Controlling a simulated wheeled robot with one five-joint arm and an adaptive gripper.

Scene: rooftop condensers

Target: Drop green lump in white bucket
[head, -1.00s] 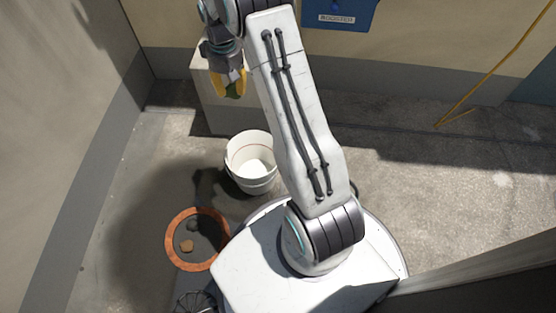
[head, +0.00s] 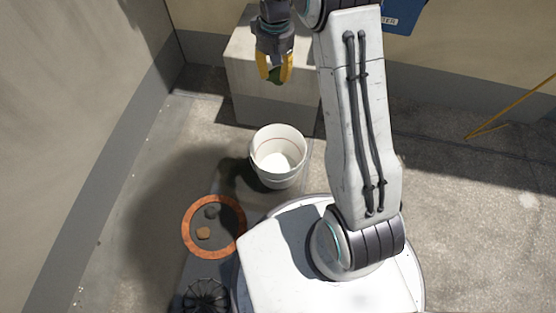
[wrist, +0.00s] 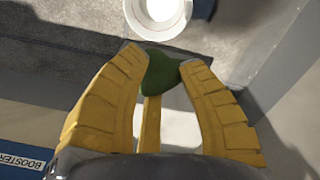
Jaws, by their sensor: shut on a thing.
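My gripper (head: 275,72) has yellow fingers and is shut on the green lump (head: 275,76). In the wrist view the green lump (wrist: 162,72) sits between the tips of the yellow fingers (wrist: 165,80), which hide part of it. The white bucket (head: 278,178) stands upright on the floor, open at the top, with a pale bare inside bottom. In the head view the gripper is held up in the air, farther back than the bucket. The wrist view shows part of the bucket (wrist: 159,28) at the top edge, beyond the lump.
An orange ring (head: 187,243) lies on the floor left of the bucket, with brown lumps (head: 204,233) inside it. A pale block (head: 245,90) stands behind the bucket. A dark wire basket (head: 205,296) is beside my base. A yellow pole (head: 505,112) leans at right.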

